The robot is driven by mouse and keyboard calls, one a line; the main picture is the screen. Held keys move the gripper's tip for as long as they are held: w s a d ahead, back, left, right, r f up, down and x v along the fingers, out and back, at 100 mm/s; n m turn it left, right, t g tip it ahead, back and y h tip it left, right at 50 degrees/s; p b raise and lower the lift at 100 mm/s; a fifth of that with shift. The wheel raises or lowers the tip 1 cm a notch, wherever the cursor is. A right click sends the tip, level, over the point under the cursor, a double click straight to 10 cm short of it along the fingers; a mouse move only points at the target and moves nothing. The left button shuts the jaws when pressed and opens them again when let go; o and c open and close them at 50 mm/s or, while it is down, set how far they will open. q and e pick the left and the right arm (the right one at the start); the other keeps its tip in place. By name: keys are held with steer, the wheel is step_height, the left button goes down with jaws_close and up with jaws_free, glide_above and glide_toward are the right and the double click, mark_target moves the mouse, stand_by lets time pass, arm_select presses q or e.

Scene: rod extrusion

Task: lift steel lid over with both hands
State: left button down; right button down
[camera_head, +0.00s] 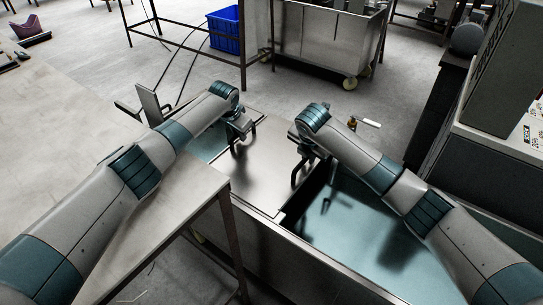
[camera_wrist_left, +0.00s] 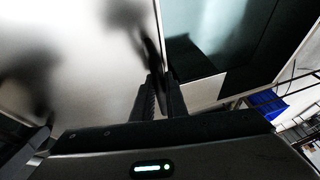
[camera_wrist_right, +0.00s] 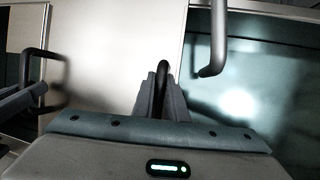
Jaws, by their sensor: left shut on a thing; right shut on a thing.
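The steel lid (camera_head: 262,165) is a flat shiny panel over part of an open tank with a teal inside. It also shows in the left wrist view (camera_wrist_left: 75,50) and the right wrist view (camera_wrist_right: 105,60). My left gripper (camera_head: 240,127) is shut on the lid's left dark handle (camera_wrist_right: 50,55). My right gripper (camera_head: 306,150) is shut on the right dark handle (camera_head: 297,174); the fingers (camera_wrist_right: 162,85) pinch it in the right wrist view. The lid looks about level. I cannot tell whether it touches the tank rim.
The tank's open teal part (camera_head: 360,235) lies to the right of the lid. A grey bent bar (camera_wrist_right: 218,40) stands over it. A table (camera_head: 165,215) is close at the left front. A blue crate (camera_head: 225,30) and wheeled steel bin (camera_head: 330,40) stand behind.

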arm_select(q)
steer(key=shift+r, duration=0.15)
arm_select(e)
steer(key=shift+w+d+r, duration=0.1)
steer(key=shift+r, duration=0.15)
